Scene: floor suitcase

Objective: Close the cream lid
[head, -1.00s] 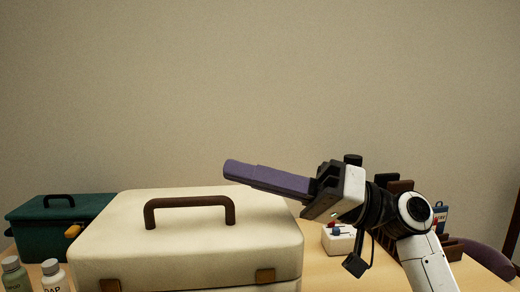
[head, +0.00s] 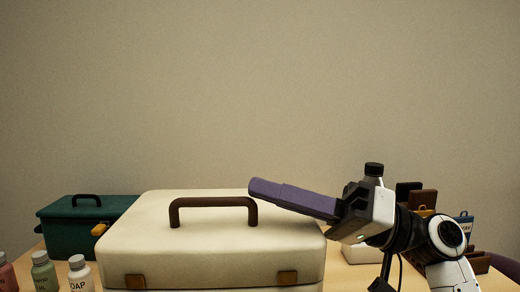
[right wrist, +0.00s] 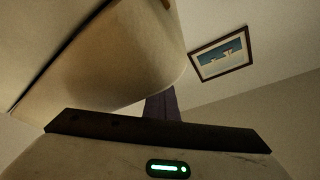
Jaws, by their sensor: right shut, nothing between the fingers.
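The cream suitcase stands on the table in the head view, and its cream lid (head: 215,238) lies flat on top, looking closed from this side. My right gripper (head: 255,188), with long purple fingers, is shut and empty. It reaches in from the right, its tips over the lid's right part close to the handle; I cannot tell whether they touch. In the right wrist view the cream case (right wrist: 130,60) fills the upper left, with a dark seam along it. My left gripper is out of view.
A teal box (head: 75,230) stands behind left of the case. Several bottles (head: 79,272) stand at the front left. A white box (head: 358,253) and dark brown holders (head: 421,200) stand at the right. A framed picture (right wrist: 220,53) hangs on the wall.

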